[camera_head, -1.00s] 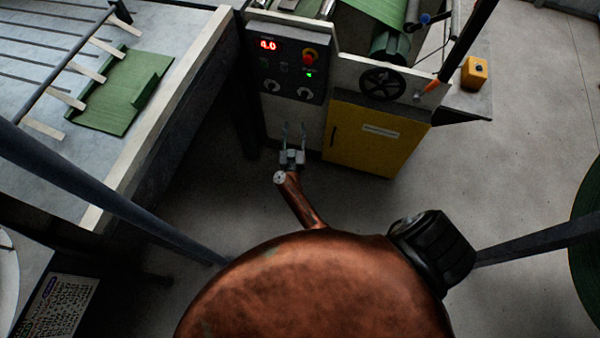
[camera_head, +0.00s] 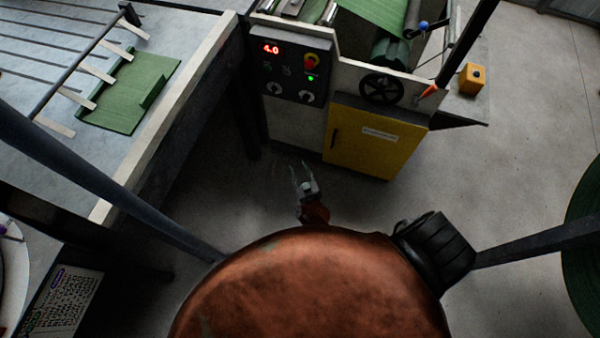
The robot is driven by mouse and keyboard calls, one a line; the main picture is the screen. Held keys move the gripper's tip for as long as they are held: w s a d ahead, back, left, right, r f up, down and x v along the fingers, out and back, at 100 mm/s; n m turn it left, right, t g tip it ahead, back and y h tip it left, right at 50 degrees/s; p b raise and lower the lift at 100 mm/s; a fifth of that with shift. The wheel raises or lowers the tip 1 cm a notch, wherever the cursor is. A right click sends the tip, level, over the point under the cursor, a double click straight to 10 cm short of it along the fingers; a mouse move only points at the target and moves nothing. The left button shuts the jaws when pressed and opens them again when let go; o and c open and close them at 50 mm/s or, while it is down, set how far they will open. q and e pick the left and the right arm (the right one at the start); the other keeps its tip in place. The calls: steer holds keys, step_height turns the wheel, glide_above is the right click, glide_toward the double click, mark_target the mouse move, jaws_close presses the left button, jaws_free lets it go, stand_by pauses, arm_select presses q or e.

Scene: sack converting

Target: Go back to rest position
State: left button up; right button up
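My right gripper (camera_head: 303,176) shows just above the middle of the camera_head view, in front of the machine's lower panel. Its two fingers are spread apart with nothing between them. It is clear of the control panel (camera_head: 289,72) and of the yellow cabinet door (camera_head: 374,137). Most of its arm is hidden behind my copper-coloured body. My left gripper is not in view.
The control panel has a red display, a red knob and a green light. A handwheel (camera_head: 381,88) sits above the yellow door. A table (camera_head: 190,95) with a green sheet (camera_head: 128,94) stands at left. An orange box (camera_head: 472,79) is at right. Open floor (camera_head: 530,150) lies to the right.

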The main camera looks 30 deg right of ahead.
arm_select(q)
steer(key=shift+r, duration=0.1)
arm_select(e)
steer(key=shift+s+a+f, duration=0.15)
steer(key=shift+s+f, duration=0.45)
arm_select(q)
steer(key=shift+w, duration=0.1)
